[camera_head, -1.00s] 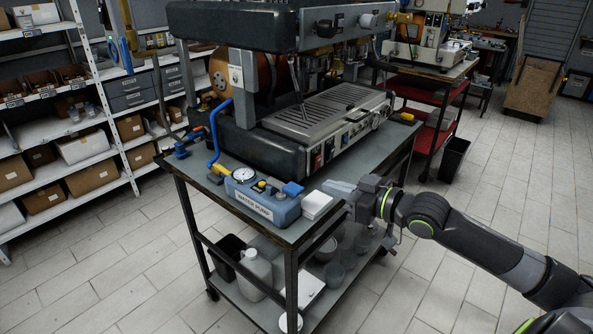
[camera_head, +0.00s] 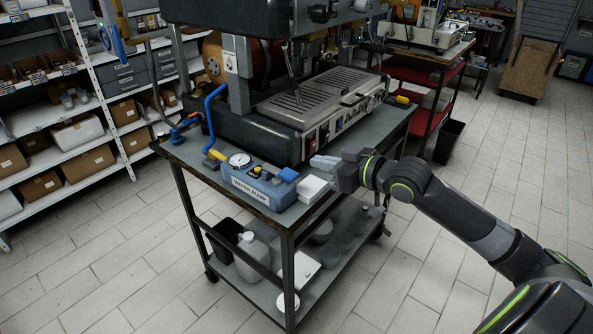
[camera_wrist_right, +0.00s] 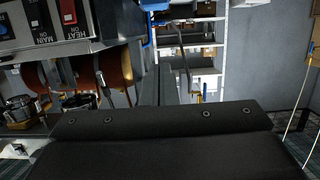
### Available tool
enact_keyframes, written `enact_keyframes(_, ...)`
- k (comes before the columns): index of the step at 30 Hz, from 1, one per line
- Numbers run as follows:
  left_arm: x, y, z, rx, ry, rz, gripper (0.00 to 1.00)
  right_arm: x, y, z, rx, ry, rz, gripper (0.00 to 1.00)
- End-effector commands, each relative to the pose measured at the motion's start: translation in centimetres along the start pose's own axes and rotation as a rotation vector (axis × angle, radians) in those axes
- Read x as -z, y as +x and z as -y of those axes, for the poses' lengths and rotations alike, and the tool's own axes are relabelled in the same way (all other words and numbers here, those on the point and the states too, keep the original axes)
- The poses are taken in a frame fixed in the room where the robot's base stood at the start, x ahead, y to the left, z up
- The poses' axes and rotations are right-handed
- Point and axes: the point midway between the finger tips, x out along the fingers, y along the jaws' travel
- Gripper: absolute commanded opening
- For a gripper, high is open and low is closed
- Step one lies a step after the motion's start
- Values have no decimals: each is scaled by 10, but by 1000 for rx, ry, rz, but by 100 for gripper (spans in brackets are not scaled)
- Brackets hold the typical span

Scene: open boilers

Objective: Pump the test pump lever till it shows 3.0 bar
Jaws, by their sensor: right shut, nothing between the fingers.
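The blue test pump (camera_head: 262,187), labelled WATER PUMP, sits at the near left corner of the cart top. Its round white gauge (camera_head: 240,160) faces up; the reading is too small to tell. The blue lever (camera_head: 209,115) rises upright at the pump's left end, with a yellow part (camera_head: 216,156) at its foot. My right gripper (camera_head: 322,161) is shut and empty, above the cart top to the right of the pump and apart from the lever. My left gripper is not in view.
A large espresso machine (camera_head: 225,127) fills the back of the cart (camera_head: 372,142). White boxes (camera_head: 313,188) lie right of the pump, near my right gripper. Shelves (camera_head: 90,95) stand at the left. In the right wrist view, the machine's switches (camera_wrist_right: 67,12) are close by.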

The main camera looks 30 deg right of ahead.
Motion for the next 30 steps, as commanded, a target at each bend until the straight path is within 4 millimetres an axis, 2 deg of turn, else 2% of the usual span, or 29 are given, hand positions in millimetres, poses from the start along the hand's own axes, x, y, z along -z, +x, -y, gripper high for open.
enact_keyframes(18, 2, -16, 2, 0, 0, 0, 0, 1, 80, 1, 2, 4, -1, 0)
enact_keyframes(21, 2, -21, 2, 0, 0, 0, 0, -19, 81, 1, 1, 5, 4, 0)
enact_keyframes(24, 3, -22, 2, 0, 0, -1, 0, -30, 84, 1, 1, 2, 2, 0)
enact_keyframes(30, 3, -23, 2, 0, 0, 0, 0, -38, 86, 1, 1, 0, 1, 0)
